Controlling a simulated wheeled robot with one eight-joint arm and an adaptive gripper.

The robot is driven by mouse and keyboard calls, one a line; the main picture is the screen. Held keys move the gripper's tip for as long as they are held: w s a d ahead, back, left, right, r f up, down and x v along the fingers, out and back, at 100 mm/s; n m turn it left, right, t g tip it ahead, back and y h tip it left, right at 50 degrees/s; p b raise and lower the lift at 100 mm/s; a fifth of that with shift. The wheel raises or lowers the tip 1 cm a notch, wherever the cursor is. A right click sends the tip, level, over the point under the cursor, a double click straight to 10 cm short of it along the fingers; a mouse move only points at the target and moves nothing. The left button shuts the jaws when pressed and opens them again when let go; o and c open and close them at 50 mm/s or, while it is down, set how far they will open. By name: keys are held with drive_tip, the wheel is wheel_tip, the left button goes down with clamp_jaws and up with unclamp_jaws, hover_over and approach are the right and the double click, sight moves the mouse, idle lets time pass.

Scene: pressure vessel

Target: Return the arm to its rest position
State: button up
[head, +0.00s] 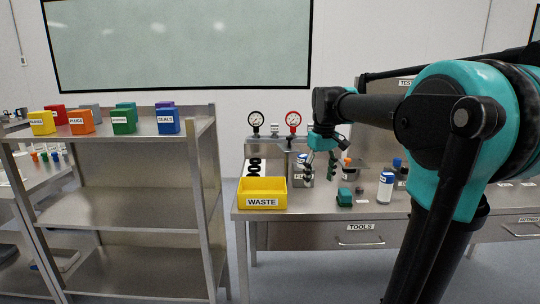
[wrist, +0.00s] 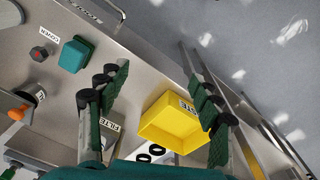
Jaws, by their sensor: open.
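My arm reaches out from the right side of the head view over the steel workbench (head: 330,210). My gripper (head: 320,167) points down above the bench, to the right of the yellow WASTE bin (head: 262,193). In the wrist view my gripper (wrist: 158,92) has its two green-padded fingers wide apart, with nothing between the pads. The WASTE bin (wrist: 172,124) shows beyond and below the fingers, near the right finger.
A green block (head: 345,197) and a white bottle (head: 385,187) stand on the bench. Two gauges (head: 274,122) rise behind the bin. A shelf rack (head: 115,200) with several coloured boxes stands at left. Floor shows between rack and bench.

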drive_tip(key=s+d+f+m+t, duration=0.1)
drive_tip(key=s+f+m, duration=0.1)
drive_tip(key=s+f, duration=0.8)
drive_tip(key=s+d+f+m+t, duration=0.2)
drive_tip(key=s+f, duration=0.8)
drive_tip(key=f, duration=0.6)
drive_tip(key=shift+m, duration=0.5)
drive_tip(key=shift+d, duration=0.1)
drive_tip(key=shift+c, duration=0.3)
